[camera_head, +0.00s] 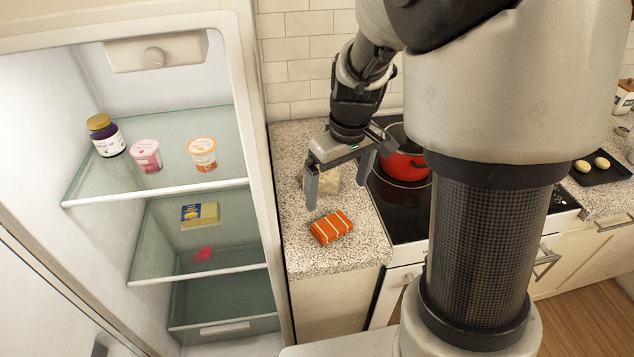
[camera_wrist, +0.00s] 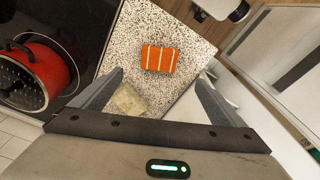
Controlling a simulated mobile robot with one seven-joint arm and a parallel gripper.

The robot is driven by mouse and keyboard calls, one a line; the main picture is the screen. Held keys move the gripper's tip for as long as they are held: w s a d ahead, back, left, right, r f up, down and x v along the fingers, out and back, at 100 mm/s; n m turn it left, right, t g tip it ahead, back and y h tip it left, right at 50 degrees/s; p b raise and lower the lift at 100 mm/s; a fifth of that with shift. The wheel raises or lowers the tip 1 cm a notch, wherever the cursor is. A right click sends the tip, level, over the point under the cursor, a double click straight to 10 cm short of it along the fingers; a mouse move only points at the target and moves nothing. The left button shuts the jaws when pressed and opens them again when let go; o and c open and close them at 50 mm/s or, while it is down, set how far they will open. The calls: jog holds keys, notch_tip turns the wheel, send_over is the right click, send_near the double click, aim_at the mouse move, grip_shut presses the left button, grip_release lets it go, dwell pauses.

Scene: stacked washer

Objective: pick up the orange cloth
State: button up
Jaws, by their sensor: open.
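The orange cloth (camera_head: 331,227) is a small folded block with pale stripes. It lies on the speckled counter (camera_head: 302,248) near its front edge. In the wrist view the cloth (camera_wrist: 159,58) lies beyond the fingertips, roughly between their lines. My gripper (camera_head: 339,189) is open and empty, above the counter and behind the cloth, not touching it. In the wrist view my gripper (camera_wrist: 160,78) shows both fingers spread wide.
A pale beige item (camera_head: 329,181) lies on the counter behind the cloth, beneath my gripper. A red pot (camera_head: 405,166) stands on the black cooktop (camera_head: 408,220) to the right. An open fridge (camera_head: 246,110) with jars, cups and packets stands to the left.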

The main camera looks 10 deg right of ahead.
aim_at(331, 223)
jog(key=f, duration=0.4)
jog(key=w+f, duration=0.1)
jog(key=f, duration=0.3)
jog(key=f+b, duration=0.1)
jog(key=f, duration=0.3)
jog(key=shift+w+a+f, duration=0.2)
jog(key=shift+w+f, duration=0.05)
jog(key=shift+f, duration=0.1)
jog(key=shift+c, duration=0.2)
jog(key=c, duration=1.2)
jog(key=shift+r, duration=0.1)
notch_tip(331, 223, up, 10)
jog(key=shift+f+p, duration=0.1)
jog(key=shift+p, duration=0.5)
